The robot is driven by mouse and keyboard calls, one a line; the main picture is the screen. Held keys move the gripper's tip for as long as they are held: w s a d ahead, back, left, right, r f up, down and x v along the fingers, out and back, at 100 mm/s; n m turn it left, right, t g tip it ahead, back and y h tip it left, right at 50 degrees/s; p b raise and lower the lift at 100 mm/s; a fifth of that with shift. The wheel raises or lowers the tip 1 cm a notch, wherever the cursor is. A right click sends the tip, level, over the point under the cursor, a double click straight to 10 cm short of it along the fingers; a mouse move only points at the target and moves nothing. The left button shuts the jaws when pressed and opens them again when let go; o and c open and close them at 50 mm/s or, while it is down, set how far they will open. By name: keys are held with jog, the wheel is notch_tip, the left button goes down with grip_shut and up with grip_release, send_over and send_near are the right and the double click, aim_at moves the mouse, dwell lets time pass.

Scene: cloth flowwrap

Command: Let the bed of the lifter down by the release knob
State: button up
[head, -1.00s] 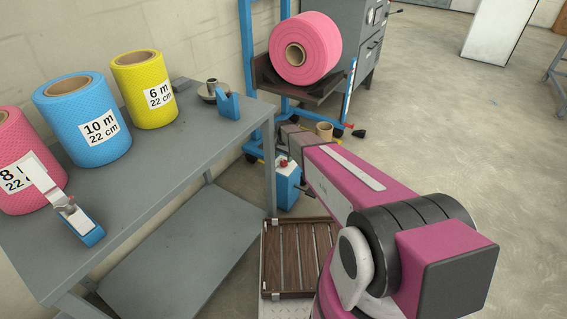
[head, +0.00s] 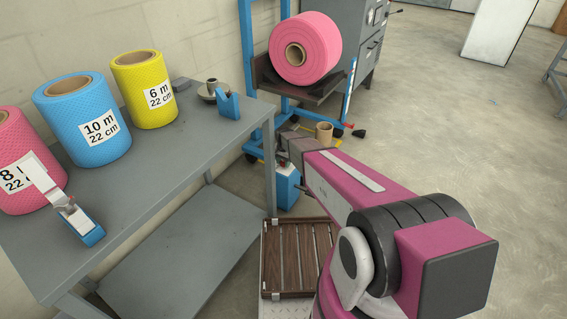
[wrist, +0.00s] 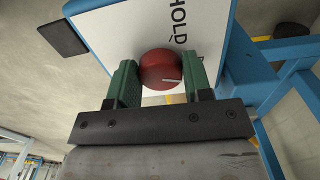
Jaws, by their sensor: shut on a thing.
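The release knob (wrist: 155,68) is red with a white line. It sits on a white panel (wrist: 110,28) marked HOLD. My gripper (wrist: 162,74) has its two green fingers shut on the knob, one on each side. The white line points away from the word HOLD. The lifter (head: 247,60) is a blue frame with a dark bed (head: 315,93). The bed is raised and bears a large pink roll (head: 325,45).
The grey bench (head: 190,150) at left holds blue, yellow and pink rolls and tape dispensers. A slatted wooden platform (head: 303,250) lies on the floor below my arm.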

aim_at(284, 162)
jog(key=shift+n, duration=0.4)
jog(key=n, duration=0.3)
jog(key=shift+d+n, duration=0.1)
jog(key=shift+n, duration=0.2)
jog(key=n, duration=0.3)
jog(key=shift+n, duration=0.3)
jog(key=n, duration=0.4)
jog(key=shift+d, duration=0.1)
jog(key=shift+n, duration=1.9)
jog(key=o, duration=0.9)
notch_tip(284, 162, up, 11)
jog(key=shift+f, duration=0.1)
